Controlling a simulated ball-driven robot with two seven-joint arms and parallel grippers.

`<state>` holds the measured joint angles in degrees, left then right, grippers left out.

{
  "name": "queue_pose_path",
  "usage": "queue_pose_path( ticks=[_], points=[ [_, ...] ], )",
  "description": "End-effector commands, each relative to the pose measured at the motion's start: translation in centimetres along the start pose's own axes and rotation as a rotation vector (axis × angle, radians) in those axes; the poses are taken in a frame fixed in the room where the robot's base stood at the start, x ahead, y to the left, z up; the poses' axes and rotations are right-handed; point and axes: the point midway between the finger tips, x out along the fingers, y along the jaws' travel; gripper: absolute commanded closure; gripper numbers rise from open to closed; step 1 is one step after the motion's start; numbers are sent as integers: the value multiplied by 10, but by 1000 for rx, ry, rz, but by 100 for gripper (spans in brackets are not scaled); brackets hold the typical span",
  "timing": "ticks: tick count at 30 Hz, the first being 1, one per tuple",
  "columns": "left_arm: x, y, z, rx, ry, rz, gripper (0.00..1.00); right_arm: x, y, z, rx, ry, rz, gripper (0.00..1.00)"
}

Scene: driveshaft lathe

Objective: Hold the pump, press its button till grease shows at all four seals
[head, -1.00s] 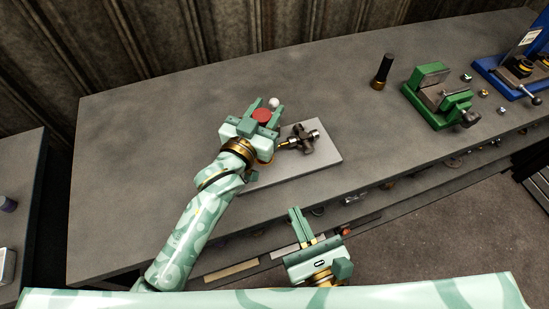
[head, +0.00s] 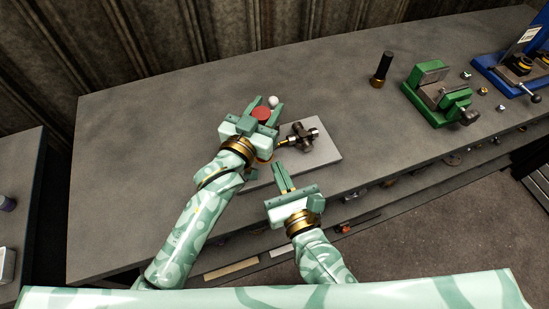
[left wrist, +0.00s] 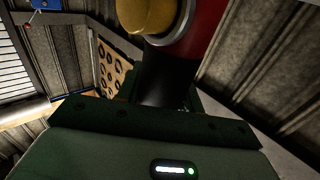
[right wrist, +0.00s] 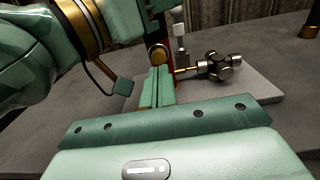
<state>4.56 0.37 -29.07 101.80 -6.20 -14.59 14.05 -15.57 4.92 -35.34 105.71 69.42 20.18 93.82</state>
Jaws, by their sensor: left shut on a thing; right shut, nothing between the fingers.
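The grease pump (head: 261,114) has a red body with a black lower part; it also shows in the left wrist view (left wrist: 207,35). My left gripper (head: 264,110) is shut on it above the bench. A round gold button (right wrist: 157,54) on the pump's side faces my right gripper. The dark metal joint cross (head: 302,138) lies on a pale plate (head: 325,153); a brass nozzle (right wrist: 186,70) runs toward it. Grease at its seals cannot be made out. My right gripper (head: 281,166) is shut and empty, its tips just short of the button in the right wrist view (right wrist: 159,70).
A white knob (head: 273,101) stands beside the pump. A black flashlight-like cylinder (head: 381,69), a green vise (head: 438,92) and a blue fixture (head: 505,72) are on the bench's right. The bench's left side (head: 130,170) is clear.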

Motion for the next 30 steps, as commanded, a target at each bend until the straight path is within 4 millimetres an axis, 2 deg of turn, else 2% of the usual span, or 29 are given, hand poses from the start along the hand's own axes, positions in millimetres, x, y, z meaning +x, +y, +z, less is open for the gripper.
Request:
queue_pose_path(
  ticks=[3,7,20,27,30],
  points=[
    [-1,0,6,1,-12,-1,100,18,0,0,0,-1,-1,100],
    [-1,0,6,1,-12,-1,100,30,0,-1,-1,1,-1,100],
    [-1,0,5,0,-11,0,100,35,0,-1,-2,2,0,100],
    [-1,1,5,0,-11,1,100,57,0,0,-2,-2,0,100],
    [-1,2,5,-3,-11,3,99,58,0,0,-2,0,-1,100]
  ],
)
